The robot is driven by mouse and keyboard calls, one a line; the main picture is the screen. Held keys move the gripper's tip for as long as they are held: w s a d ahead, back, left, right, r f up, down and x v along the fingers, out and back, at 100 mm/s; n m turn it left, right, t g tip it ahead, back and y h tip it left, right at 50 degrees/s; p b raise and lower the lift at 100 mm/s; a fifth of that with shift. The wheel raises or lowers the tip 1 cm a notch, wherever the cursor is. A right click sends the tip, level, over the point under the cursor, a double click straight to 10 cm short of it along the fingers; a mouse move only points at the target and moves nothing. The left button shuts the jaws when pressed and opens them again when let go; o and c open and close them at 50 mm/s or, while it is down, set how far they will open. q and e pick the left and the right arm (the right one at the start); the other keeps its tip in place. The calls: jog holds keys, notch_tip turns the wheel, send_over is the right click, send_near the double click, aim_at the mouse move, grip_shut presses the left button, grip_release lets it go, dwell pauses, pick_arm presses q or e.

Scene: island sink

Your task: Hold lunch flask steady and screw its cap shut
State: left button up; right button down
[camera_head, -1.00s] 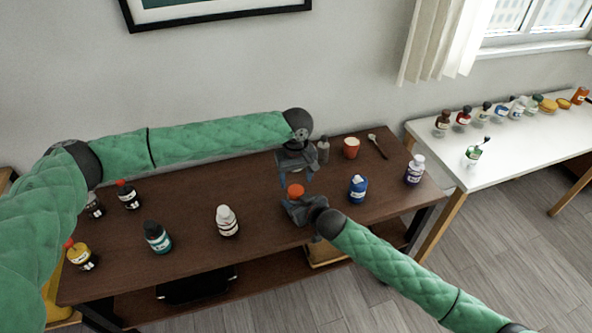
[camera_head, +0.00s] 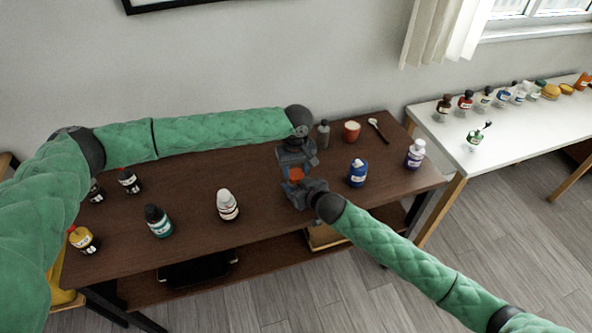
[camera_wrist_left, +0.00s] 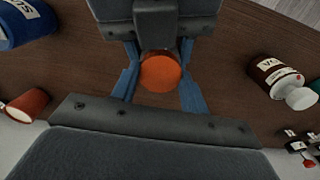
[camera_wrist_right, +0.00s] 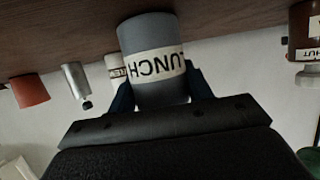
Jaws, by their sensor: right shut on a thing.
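The lunch flask is a grey cylinder with an orange cap. In the right wrist view the flask (camera_wrist_right: 150,40) shows a white label reading LUNCH, and my right gripper (camera_wrist_right: 158,90) is shut on its sides. In the head view my right gripper (camera_head: 303,194) mostly hides the flask body, and the orange cap (camera_head: 296,174) shows above it. My left gripper (camera_head: 294,162) is just above the flask, pointing down. In the left wrist view its blue fingers (camera_wrist_left: 160,80) stand open on either side of the cap (camera_wrist_left: 160,73), with slight gaps.
A white-capped bottle (camera_head: 228,206) stands left, with clear tabletop between.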

pick_arm(q)
jog(key=m, duration=0.6)
dwell(0.4)
jog(key=o, duration=1.1)
jog(key=shift+r, duration=0.1)
jog(key=shift+r, duration=2.15)
jog(key=shift+c, duration=0.5)
